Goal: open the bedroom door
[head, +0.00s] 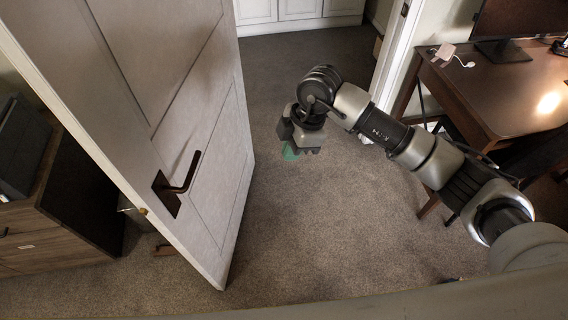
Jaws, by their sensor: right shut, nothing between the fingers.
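The bedroom door (205,115) is a pale grey panelled door on the left of the head view. It stands ajar, swung away from the door frame at the right, with carpet showing between. Its dark lever handle (182,178) is on the face toward me, near the lower left. My right gripper (300,150) hangs over the carpet to the right of the door, apart from both door and handle. It points down, is shut and holds nothing. Its fingertips are small and partly hidden by its own body. My left gripper is not in view.
A brown desk (510,95) with a monitor stands at the right, behind my right arm. White cabinets (300,10) are at the back. Open carpet (330,220) lies in the middle.

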